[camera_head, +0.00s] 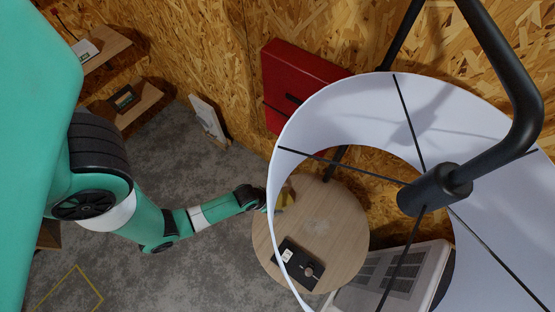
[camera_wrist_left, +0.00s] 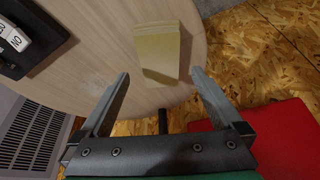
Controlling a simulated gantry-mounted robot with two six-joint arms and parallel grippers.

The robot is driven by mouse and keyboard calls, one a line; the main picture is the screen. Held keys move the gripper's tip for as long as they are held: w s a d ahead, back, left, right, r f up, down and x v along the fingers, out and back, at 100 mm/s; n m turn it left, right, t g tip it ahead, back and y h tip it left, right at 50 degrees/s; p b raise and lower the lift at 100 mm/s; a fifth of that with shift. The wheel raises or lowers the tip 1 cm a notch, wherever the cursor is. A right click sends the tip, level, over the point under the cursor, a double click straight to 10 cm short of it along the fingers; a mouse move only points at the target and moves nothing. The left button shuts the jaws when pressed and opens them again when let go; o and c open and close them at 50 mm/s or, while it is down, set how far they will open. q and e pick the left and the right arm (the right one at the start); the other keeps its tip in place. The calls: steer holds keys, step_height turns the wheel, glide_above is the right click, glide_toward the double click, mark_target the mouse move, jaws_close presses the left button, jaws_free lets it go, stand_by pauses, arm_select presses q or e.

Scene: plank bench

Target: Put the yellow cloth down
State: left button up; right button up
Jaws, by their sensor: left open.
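The yellow cloth (camera_wrist_left: 158,50) lies on the round wooden table (camera_wrist_left: 95,70), between and ahead of my left gripper's fingers in the left wrist view. It looks like a folded rectangle. My left gripper (camera_wrist_left: 162,82) is open, with its two fingers spread and apart from the cloth. In the head view the cloth (camera_head: 287,197) shows at the table's upper left edge, partly hidden by the lampshade and beside the end of my left arm. My right gripper is not in view.
A large white lampshade (camera_head: 345,105) on a black stand overhangs the table. A black tray with small items (camera_head: 296,262) sits at the table's front. A red case (camera_head: 296,75) is against the wall, and a grey vented unit (camera_head: 395,275) stands right of the table.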

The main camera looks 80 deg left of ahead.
arm_select(q)
steer(key=p+v, duration=0.2)
steer(key=v, duration=0.3)
steer(key=shift+r+p, duration=0.25)
steer(key=shift+p, duration=0.15)
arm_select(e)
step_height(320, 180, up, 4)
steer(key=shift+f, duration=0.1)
